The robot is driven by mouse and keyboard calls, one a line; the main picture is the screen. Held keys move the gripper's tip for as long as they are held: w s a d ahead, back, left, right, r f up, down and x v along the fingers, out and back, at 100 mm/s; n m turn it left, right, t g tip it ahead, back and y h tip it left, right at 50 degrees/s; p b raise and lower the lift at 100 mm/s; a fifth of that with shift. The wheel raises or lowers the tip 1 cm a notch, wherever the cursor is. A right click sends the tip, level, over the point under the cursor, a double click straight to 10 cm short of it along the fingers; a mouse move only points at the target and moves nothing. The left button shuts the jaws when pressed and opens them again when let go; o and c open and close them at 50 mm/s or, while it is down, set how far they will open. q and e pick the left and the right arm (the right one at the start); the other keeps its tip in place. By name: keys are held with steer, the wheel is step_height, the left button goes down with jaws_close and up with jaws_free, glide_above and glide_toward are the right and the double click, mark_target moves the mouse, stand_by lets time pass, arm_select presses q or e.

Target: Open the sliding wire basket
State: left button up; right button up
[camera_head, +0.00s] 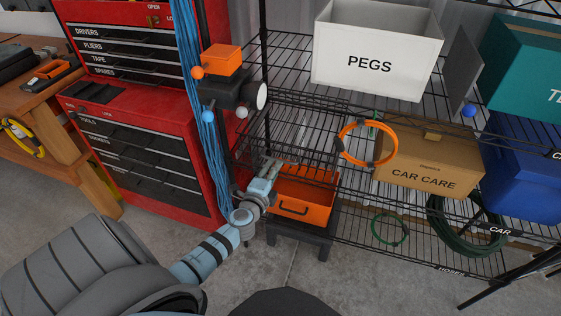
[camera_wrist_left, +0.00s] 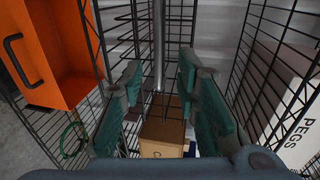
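The sliding wire basket (camera_head: 305,132) is black wire and hangs in the left part of the wire shelf rack, above an orange bin. Its wires also fill the middle of the left wrist view (camera_wrist_left: 143,35). My left gripper (camera_head: 274,168) is at the basket's front, low in front of its wires. In the left wrist view its two teal-padded fingers (camera_wrist_left: 162,100) are spread apart, with basket wires ahead and between them. I cannot tell whether a finger touches a wire. My right gripper is not in view.
The orange bin (camera_head: 305,200) sits just below the basket. A red tool chest (camera_head: 160,150) and blue cords (camera_head: 190,60) are left. An orange ring (camera_head: 367,160), CAR CARE box (camera_head: 430,170) and white PEGS bin (camera_head: 375,60) are right. The floor in front is clear.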

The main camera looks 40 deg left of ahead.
arm_select(q)
steer(key=b+x, duration=0.2)
steer(key=x, duration=0.5)
steer(key=shift+f, duration=0.2)
steer(key=shift+c, duration=0.4)
jaws_close()
